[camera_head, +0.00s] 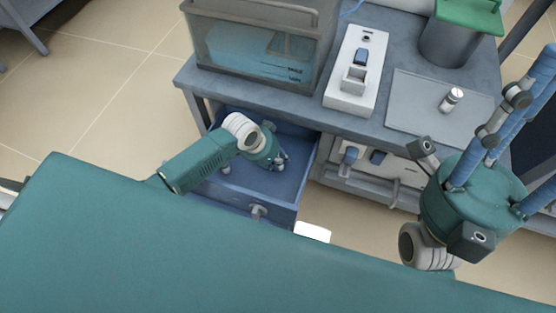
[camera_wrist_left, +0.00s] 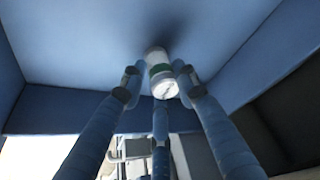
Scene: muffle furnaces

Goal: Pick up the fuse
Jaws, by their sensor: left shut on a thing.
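The fuse, a small white cylinder with a green band, shows in the left wrist view (camera_wrist_left: 160,80), inside the blue drawer. My left gripper (camera_wrist_left: 158,88) is shut on it, with blue fingers around its sides and below it. In the head view, my left gripper (camera_head: 277,160) reaches down into the open drawer (camera_head: 285,190), and its hand hides the fuse. My right gripper (camera_head: 510,125) is at the right, its blue fingers spread upward with nothing seen between them; it looks open.
The grey bench (camera_head: 400,65) above the drawer holds a glass-fronted tank (camera_head: 260,45), a white switch box (camera_head: 357,70), a grey mat (camera_head: 425,90) with a small silver cylinder (camera_head: 452,100), and a green-lidded pot (camera_head: 450,40). Drawer walls surround my left gripper.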

